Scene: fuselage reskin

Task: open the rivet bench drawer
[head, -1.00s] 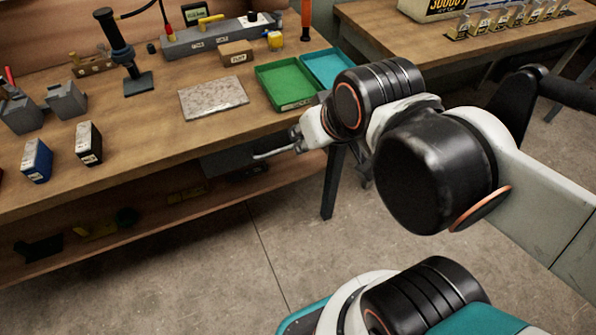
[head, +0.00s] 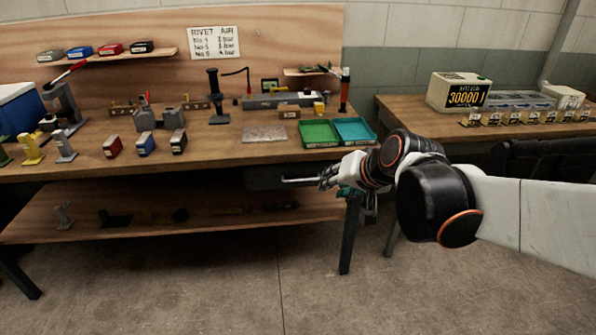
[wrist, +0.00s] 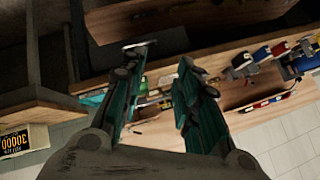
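The rivet bench drawer (head: 266,178) is a dark grey box under the bench top, below the speckled plate, in deep shadow. Its pale bar handle (head: 299,180) sticks out at the right end of its visible part, close to my gripper (head: 326,179). In the wrist view, my gripper (wrist: 160,62) has its two teal-and-black fingers spread apart with nothing clearly between them. The pale handle (wrist: 140,44) shows by the left fingertip, in front of the grey drawer (wrist: 168,44). I cannot tell whether they touch, or how far the drawer is out.
The bench top (head: 225,150) carries a green tray (head: 319,133), a blue tray (head: 354,130), small boxes and tools. A lower shelf (head: 180,215) runs beneath. A bench leg (head: 349,235) stands below my gripper. A second table (head: 420,110) stands right. The floor in front is clear.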

